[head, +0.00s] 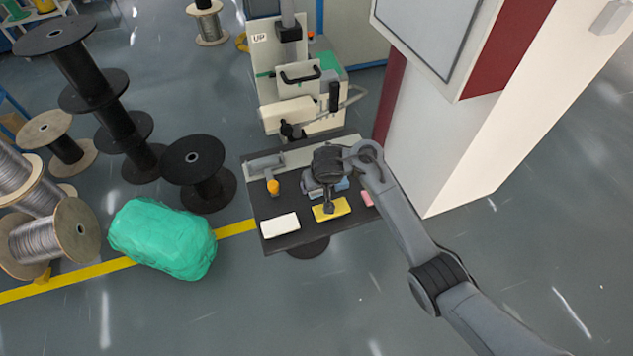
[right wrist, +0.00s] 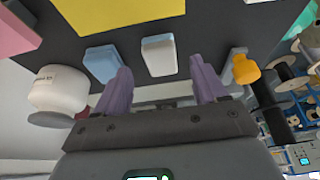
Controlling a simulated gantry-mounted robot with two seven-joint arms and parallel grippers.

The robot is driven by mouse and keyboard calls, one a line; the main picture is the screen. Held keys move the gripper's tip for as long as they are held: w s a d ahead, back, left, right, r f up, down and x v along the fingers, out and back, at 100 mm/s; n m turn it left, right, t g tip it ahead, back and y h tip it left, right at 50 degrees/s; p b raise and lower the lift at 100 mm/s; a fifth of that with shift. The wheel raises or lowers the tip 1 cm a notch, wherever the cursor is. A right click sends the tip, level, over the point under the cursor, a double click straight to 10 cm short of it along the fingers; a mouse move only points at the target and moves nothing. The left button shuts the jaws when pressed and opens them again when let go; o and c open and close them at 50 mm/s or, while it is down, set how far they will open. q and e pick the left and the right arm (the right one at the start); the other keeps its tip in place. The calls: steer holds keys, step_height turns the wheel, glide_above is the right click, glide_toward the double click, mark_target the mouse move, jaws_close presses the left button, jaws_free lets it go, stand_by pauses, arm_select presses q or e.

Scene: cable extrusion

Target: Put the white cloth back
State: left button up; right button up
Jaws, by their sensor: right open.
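A flat white piece, like a folded cloth (head: 280,225), lies at the front left of the dark tabletop (head: 268,205) in the head view. A small white block (right wrist: 159,55) lies beside a light blue block (right wrist: 102,63) in the right wrist view; I cannot tell which white piece is the task's cloth. My right gripper (head: 326,188) is over the middle of the table, partly hidden by its own wrist. In the right wrist view the gripper (right wrist: 158,68) is open, its purple fingers apart with the white block showing between them. My left gripper is out of view.
A yellow cloth (head: 332,209) and a pink piece (head: 367,198) lie on the table. An orange-capped item (head: 273,187) stands at left. The right wrist view shows a white container (right wrist: 57,90). A machine (head: 300,95) stands behind; a white cabinet (head: 450,150) stands right.

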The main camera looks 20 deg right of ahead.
steer(key=p+v, duration=0.5)
steer(key=v, duration=0.3)
steer(key=s+d+f, duration=0.1)
steer(key=s+f, duration=0.3)
steer(key=s, duration=0.3)
steer(key=s+d+f, duration=0.1)
steer(key=s+f, duration=0.2)
steer(key=s, duration=0.5)
steer(key=s+r+n, duration=0.2)
steer(key=s+r, duration=0.1)
steer(key=s, duration=1.4)
steer(key=shift+s+d+g, duration=0.4)
steer(key=shift+r, duration=0.1)
steer(key=shift+r, duration=0.1)
step_height(320, 180, up, 22)
steer(key=p, duration=2.2)
